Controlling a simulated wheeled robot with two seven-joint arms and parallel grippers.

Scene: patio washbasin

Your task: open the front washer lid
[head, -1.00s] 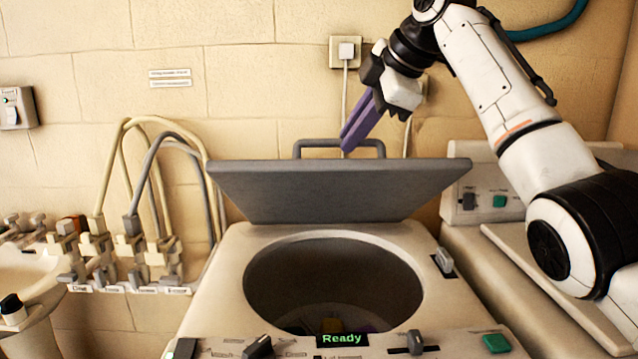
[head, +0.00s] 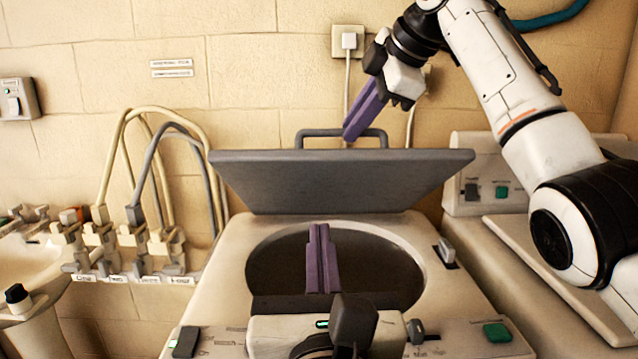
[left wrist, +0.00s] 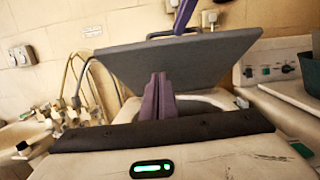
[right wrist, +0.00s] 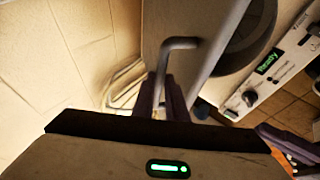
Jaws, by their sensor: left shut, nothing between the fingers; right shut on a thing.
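The front washer's grey lid (head: 340,185) stands raised and tilted back, and the round drum opening (head: 400,275) is uncovered. The lid's bar handle (head: 312,133) is along its upper edge. My right gripper (head: 350,134) is at this handle from above, its purple fingers shut on it. The right wrist view shows the bent handle bar (right wrist: 178,44) running to the fingers. My left gripper (head: 319,230) is shut and empty, in front of the lid and over the drum opening. Its purple fingers also show in the left wrist view (left wrist: 158,80). It hides part of the drum and the front panel.
A second machine (head: 480,185) stands at the right, with my right arm above it. Hoses and taps (head: 125,240) line the wall at the left, beside a basin (head: 25,265). A wall socket (head: 348,41) with a cable is behind the lid.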

